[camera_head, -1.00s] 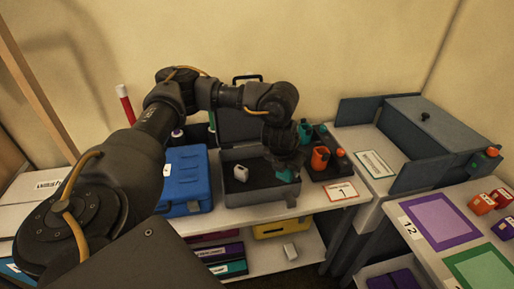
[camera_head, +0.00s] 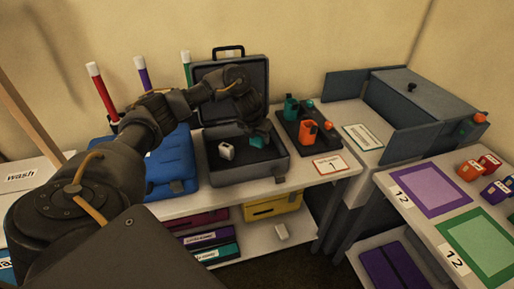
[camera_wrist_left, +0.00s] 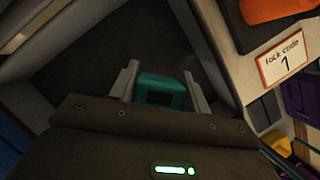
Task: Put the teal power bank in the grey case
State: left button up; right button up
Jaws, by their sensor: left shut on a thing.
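The grey case (camera_head: 240,178) stands open on the white bench in the head view, its lid raised at the back. The teal power bank (camera_head: 259,141) shows within the case's opening, right of its middle. My left gripper (camera_head: 257,132) comes down over the case and is shut on the power bank. In the left wrist view the power bank (camera_wrist_left: 160,90) sits between the two fingers (camera_wrist_left: 162,88), with the dark case interior (camera_wrist_left: 90,50) beyond. Whether its underside touches the case floor is hidden. My right gripper is not in view.
A small white block (camera_head: 226,150) lies in the case's left part. A blue case (camera_head: 172,165) stands left. A dark tray (camera_head: 318,143) with orange and teal items and a "1" card (camera_head: 330,165) are right. The raised lid (camera_head: 262,75) stands behind.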

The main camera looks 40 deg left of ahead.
aim_at(258, 143)
pick_arm(q)
jog(key=shift+w+a+f, duration=0.1)
jog(key=shift+a+f, duration=0.15)
jog(key=shift+f, duration=0.2)
notch_tip(258, 143, down, 2)
jog(key=shift+f+b, duration=0.15)
jog(key=shift+b, duration=0.45)
jog(key=shift+w+a+f, duration=0.15)
jog(key=shift+f, duration=0.3)
jog(key=shift+r, duration=0.1)
jog(key=o, duration=1.1)
jog(key=shift+c, duration=0.2)
